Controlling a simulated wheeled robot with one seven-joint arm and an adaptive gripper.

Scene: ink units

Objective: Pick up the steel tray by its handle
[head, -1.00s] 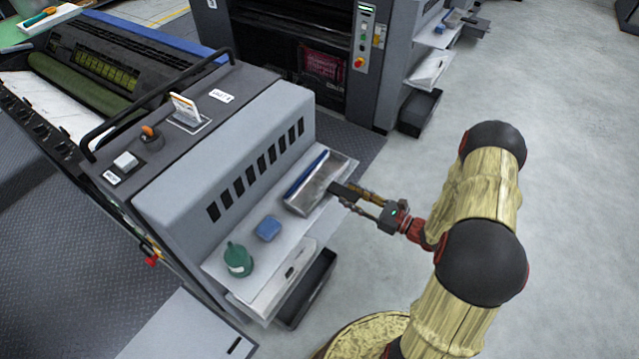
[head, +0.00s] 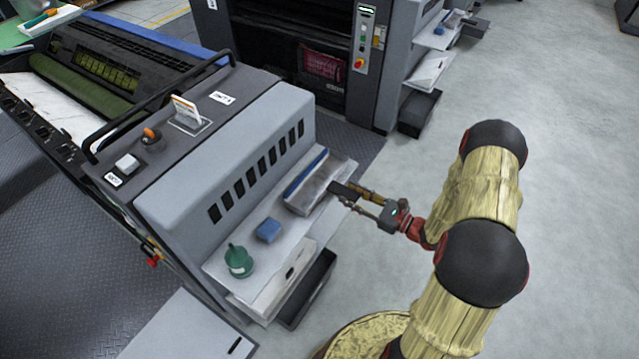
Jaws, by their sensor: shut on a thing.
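The steel tray (head: 318,184) is a shallow grey metal tray at the far end of the light shelf on the side of the printing machine. Its dark handle (head: 343,189) sticks out toward my arm. My gripper (head: 352,194) reaches in from the right and is shut on the handle. The tray appears to rest on or just above the shelf; I cannot tell if there is a gap. A blue long-shaped thing (head: 305,173) lies along the tray's left side.
The machine's slotted grey housing (head: 240,165) rises directly left of the tray. Open floor (head: 560,150) lies to the right.

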